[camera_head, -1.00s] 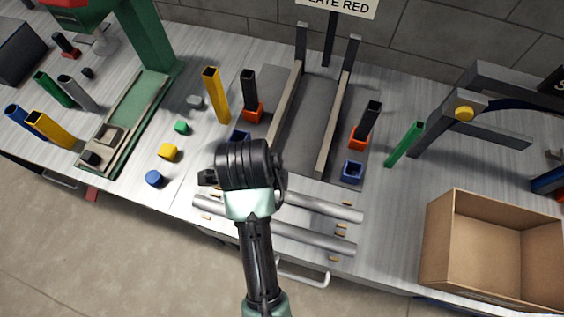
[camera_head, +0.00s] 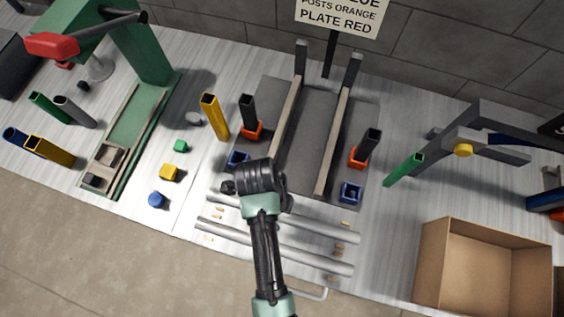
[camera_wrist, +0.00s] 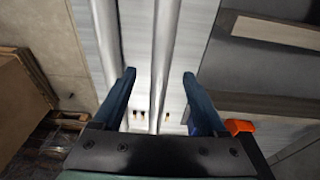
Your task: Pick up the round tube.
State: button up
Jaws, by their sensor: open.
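Two long silver tubes lie side by side near the front edge of the bench, a rear one (camera_head: 325,229) and a front one (camera_head: 285,250). Both look rounded; I cannot tell for sure which is the round tube. In the wrist view they run away from me as a left tube (camera_wrist: 134,40) and a right tube (camera_wrist: 166,40). My gripper (camera_wrist: 159,78) is open and empty above them, with the right tube roughly between its blue fingers. Its height above the tubes is unclear. In the head view my wrist hides the fingers and part of the rear tube.
Small tan blocks (camera_head: 340,254) lie near the tube ends. Behind are a grey plate with rails (camera_head: 290,110), orange sockets (camera_head: 358,157) with black posts, and blue sockets (camera_head: 350,193). A yellow post (camera_head: 215,117) stands left; an open cardboard box (camera_head: 432,262) stands right.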

jog(key=shift+d+f, duration=0.2)
jog(key=shift+f, duration=2.35)
grip_shut()
